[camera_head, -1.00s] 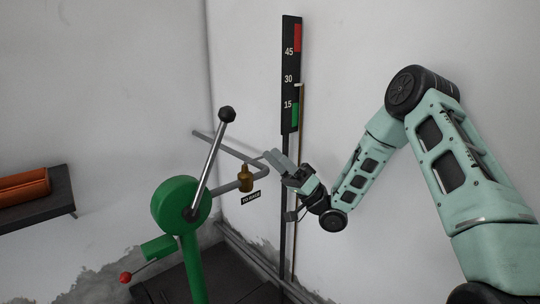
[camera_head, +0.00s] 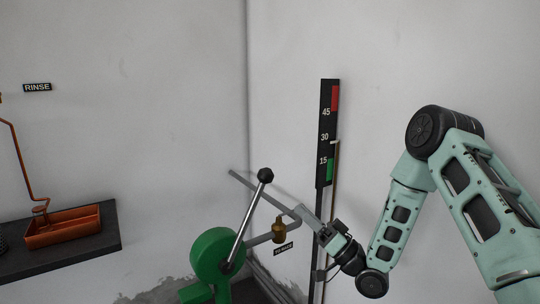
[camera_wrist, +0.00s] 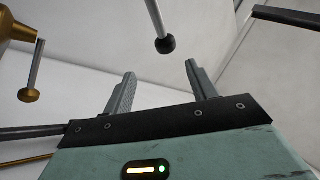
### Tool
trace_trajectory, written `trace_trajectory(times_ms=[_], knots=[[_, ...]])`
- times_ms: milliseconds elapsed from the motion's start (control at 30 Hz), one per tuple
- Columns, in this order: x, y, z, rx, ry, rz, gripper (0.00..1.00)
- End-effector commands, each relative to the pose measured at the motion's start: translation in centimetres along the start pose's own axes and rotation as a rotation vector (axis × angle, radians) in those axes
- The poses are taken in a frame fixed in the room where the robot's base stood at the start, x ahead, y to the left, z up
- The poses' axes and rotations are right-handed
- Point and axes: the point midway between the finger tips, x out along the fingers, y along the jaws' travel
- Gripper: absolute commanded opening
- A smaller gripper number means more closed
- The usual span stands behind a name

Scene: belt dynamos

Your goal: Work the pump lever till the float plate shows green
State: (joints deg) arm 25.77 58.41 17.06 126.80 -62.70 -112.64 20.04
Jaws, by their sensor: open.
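The green pump (camera_head: 212,258) stands at lower middle in the head view. Its steel lever (camera_head: 246,222) slants up and right to a black knob (camera_head: 265,175). In the wrist view the lever's black knob (camera_wrist: 165,45) shows beyond the fingertips. The tall black gauge board (camera_head: 325,125) has red at the top, green at the bottom and marks 45, 30 and 15. A rod's pale pointer (camera_head: 336,141) stands just below 30, above the green. My gripper (camera_head: 300,215) is open and empty, right of the lever and apart from it; it also shows in the wrist view (camera_wrist: 160,72).
A grey pipe with a brass fitting (camera_head: 278,230) runs between the pump and my gripper. A dark shelf (camera_head: 110,240) at left holds a copper basin (camera_head: 62,225) under a RINSE sign (camera_head: 37,87). The walls meet in a corner behind the pump.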

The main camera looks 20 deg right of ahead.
Motion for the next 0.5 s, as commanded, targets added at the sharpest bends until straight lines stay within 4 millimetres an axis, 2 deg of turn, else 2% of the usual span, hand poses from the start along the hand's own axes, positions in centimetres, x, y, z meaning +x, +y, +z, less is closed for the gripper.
trace_trajectory(times_ms=[33, 100, 500], knots=[[1.1, -1.5, -1.2, -0.032, -0.022, 0.038, 0.58], [1.3, -2.4, -1.5, -0.095, -0.054, 0.092, 0.58], [1.0, -7.9, -4.3, -0.501, -0.339, 0.334, 0.58]])
